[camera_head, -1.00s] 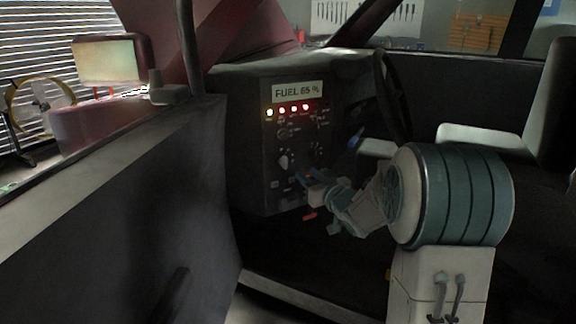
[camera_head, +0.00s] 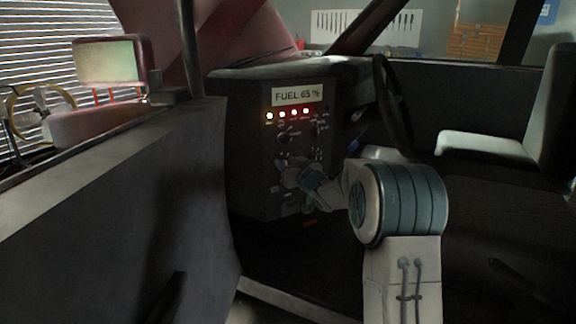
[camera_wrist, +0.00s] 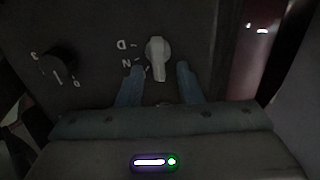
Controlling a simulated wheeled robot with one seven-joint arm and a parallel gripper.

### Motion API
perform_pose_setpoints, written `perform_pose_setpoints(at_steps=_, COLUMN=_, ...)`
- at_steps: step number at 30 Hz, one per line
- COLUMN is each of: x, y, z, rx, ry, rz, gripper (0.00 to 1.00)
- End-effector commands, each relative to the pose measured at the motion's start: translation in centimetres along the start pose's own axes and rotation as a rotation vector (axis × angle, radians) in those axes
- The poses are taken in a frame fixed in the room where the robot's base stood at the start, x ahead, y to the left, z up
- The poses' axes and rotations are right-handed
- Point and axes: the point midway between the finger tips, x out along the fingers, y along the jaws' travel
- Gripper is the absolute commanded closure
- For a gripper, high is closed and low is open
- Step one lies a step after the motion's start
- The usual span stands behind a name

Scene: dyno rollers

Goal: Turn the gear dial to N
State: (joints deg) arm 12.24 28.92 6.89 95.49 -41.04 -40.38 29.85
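The gear dial (camera_wrist: 157,52) is a pale grey knob on the dark panel in the wrist view. Its broad end is up and its narrow end points down in the picture. White letters D and N (camera_wrist: 126,63) with tick marks stand to its left; marks further down are hidden by the left finger. My gripper (camera_wrist: 160,68) is open, with one blue-grey finger on each side of the dial's lower part. Gaps show between the fingers and the dial. In the head view my gripper (camera_head: 286,168) is at the lower panel and covers most of the dial.
A black knob (camera_wrist: 60,62) sits left of the dial. The panel has a fuel display (camera_head: 298,94) and a row of lit lamps (camera_head: 288,115). The steering wheel (camera_head: 394,105) is to the right, the car door (camera_head: 130,190) to the left.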

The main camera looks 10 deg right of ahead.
Motion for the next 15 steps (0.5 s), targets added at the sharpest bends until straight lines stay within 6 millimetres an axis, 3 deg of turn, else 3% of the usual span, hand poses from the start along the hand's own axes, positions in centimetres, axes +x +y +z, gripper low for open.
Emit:
perform_pose_setpoints(at_steps=4, x=-0.02, y=0.0, z=0.0, rx=0.0, ry=0.0, rz=0.0, gripper=0.67)
perform_pose_setpoints(at_steps=7, x=-0.03, y=0.01, z=0.0, rx=0.0, ry=0.0, rz=0.0, gripper=0.95)
perform_pose_setpoints(at_steps=8, x=-0.03, y=0.01, z=0.01, rx=0.0, ry=0.0, rz=0.0, gripper=1.0)
perform_pose_setpoints(at_steps=15, x=-0.05, y=0.01, z=0.13, rx=0.002, ry=-0.003, rz=0.0, gripper=1.0)
